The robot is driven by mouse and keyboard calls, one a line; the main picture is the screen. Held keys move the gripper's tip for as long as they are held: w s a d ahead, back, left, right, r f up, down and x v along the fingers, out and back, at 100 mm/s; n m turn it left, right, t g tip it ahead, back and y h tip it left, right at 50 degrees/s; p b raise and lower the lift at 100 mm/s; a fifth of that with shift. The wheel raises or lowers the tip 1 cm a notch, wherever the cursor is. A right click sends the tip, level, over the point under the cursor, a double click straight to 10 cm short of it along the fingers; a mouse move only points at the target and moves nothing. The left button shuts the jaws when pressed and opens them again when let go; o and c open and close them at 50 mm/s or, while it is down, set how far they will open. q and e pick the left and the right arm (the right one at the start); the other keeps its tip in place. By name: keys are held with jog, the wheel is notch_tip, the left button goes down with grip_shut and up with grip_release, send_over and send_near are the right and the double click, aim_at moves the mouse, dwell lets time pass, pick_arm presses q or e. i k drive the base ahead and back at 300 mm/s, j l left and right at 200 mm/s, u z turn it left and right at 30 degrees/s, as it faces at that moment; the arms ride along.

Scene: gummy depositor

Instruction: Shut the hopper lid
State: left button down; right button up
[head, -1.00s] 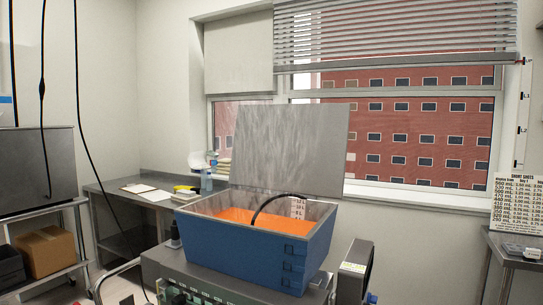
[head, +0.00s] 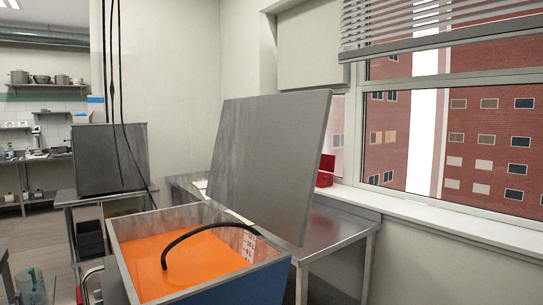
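The hopper (head: 130,226) stands at the lower middle of the head view, a blue box with a grey metal rim, its front cut off by the frame. Orange liquid (head: 150,262) fills its inside, and a black curved hose (head: 207,227) arches over the liquid. The hopper lid (head: 268,160) is a flat grey metal panel. It stands up open, tilted, at the hopper's far right side. Neither of my grippers shows in the head view.
A steel table (head: 335,240) stands behind and right of the hopper, below the window sill. A red box (head: 325,172) is near the window. A steel cabinet (head: 108,158) on a stand is at left. Dark cables hang in front of it. Floor shows at left.

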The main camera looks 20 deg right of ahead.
aim_at(280, 199)
jog(key=i+l+u, duration=0.1)
jog(key=l+u, duration=0.35)
jog(key=l, duration=0.95)
jog(key=l+u, duration=0.4)
jog(key=l, duration=1)
jog(key=k, duration=0.05)
